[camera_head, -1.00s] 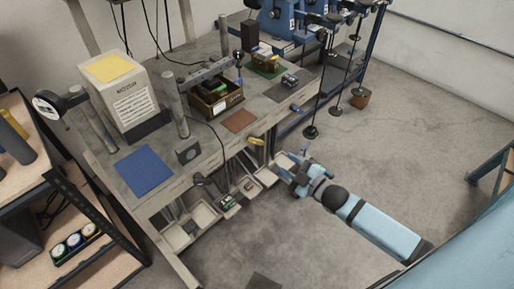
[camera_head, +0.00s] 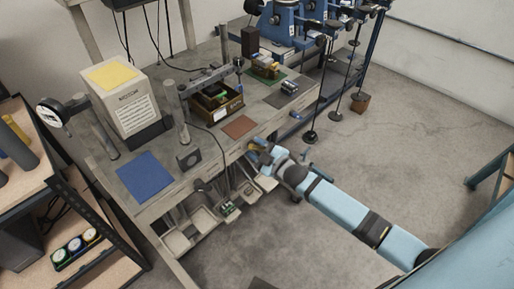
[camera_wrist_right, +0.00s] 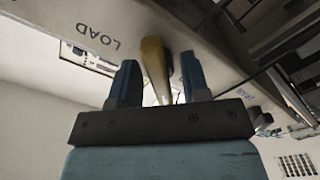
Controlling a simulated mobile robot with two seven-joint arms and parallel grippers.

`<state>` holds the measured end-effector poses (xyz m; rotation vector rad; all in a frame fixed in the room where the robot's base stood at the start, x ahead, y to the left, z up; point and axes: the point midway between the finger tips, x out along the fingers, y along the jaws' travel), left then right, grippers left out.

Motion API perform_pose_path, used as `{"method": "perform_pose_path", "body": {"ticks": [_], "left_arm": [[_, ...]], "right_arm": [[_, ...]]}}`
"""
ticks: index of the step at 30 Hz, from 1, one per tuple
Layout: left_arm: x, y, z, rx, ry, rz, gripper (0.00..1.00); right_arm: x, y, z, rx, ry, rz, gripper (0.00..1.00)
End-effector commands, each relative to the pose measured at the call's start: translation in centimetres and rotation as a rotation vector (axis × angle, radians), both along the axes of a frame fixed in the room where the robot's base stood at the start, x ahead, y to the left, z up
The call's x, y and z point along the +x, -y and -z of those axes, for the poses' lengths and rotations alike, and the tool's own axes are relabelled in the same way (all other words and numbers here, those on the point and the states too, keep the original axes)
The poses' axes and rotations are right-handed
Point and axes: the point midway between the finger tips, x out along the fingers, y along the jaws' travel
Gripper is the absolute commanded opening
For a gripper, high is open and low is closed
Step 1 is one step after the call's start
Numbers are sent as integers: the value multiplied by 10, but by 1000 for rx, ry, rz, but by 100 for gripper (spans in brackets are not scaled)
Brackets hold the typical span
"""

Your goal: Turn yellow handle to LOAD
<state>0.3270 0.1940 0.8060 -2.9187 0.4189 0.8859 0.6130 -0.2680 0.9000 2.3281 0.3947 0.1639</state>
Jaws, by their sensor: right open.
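The yellow handle (camera_wrist_right: 156,68) shows in the right wrist view between the two blue fingers of my right gripper (camera_wrist_right: 158,82). The fingers are open, with a gap on each side of the handle. The word LOAD (camera_wrist_right: 95,37) is printed on the pale bench edge to the left of the handle. In the head view my right gripper (camera_head: 262,152) is at the bench's front edge and covers most of the handle. My left gripper is not in view.
The grey workbench (camera_head: 205,165) carries a blue mat (camera_head: 145,175), a white box (camera_head: 127,100) and a bin (camera_head: 217,102) of parts. Trays (camera_head: 203,218) hang below its front edge. A shelf (camera_head: 95,255) stands at the left. The floor at the right is mostly clear.

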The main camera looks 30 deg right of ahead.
Motion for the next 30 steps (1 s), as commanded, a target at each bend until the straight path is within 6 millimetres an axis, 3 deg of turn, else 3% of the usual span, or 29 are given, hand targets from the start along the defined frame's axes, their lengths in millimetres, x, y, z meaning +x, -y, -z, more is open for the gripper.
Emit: {"method": "perform_pose_path", "body": {"ticks": [3,8,9,20,30], "left_arm": [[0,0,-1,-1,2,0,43],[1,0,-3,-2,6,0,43],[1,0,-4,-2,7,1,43],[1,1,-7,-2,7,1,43],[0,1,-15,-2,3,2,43]], "right_arm": [[0,0,0,0,0,0,43],[0,0,0,1,0,0,6],[0,0,0,1,0,0,4],[0,0,-1,56,-20,1,4],[0,0,-1,291,-103,1,4]]}}
